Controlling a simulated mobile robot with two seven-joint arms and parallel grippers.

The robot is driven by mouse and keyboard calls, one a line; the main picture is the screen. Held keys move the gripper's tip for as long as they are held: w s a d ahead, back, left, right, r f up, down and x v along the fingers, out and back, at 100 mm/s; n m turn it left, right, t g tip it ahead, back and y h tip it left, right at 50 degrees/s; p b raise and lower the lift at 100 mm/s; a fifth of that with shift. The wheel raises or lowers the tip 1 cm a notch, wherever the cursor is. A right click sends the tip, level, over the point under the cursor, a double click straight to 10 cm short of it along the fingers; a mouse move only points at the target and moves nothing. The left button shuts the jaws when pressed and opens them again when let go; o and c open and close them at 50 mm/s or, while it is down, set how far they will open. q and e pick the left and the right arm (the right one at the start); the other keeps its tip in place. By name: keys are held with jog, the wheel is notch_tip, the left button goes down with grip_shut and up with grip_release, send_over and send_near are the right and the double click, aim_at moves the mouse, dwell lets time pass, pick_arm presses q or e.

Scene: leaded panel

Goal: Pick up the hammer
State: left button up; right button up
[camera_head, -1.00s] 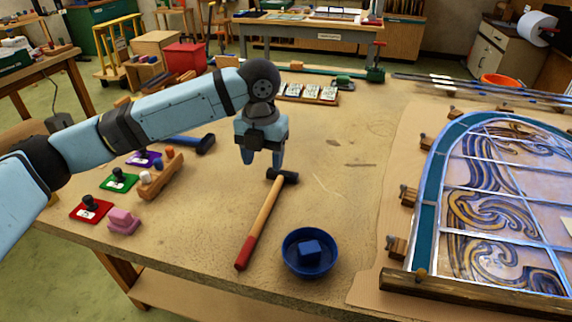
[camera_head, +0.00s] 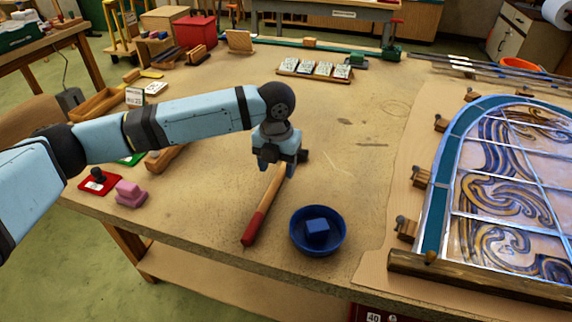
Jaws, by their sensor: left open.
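The hammer (camera_head: 264,207) lies on the worktable, with its red-ended wooden handle pointing toward the front edge. Its dark head (camera_head: 301,155) is at the far end, partly hidden by my left gripper. My left gripper (camera_head: 277,172) is open and points down over the upper handle, just below the head. I cannot tell whether its fingers touch the handle. My right gripper is not in view.
A blue bowl (camera_head: 297,240) with a blue block (camera_head: 317,230) stands just right of the handle. A pink block (camera_head: 130,194) and a red card (camera_head: 98,182) lie at the left. The leaded panel (camera_head: 455,190) fills the right side. Bare tabletop (camera_head: 350,160) lies between.

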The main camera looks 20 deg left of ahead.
aim_at(278, 176)
pick_arm(q)
notch_tip(278, 176, down, 3)
jog(key=shift+f, duration=0.1)
jog(key=shift+w, duration=0.1)
grip_shut()
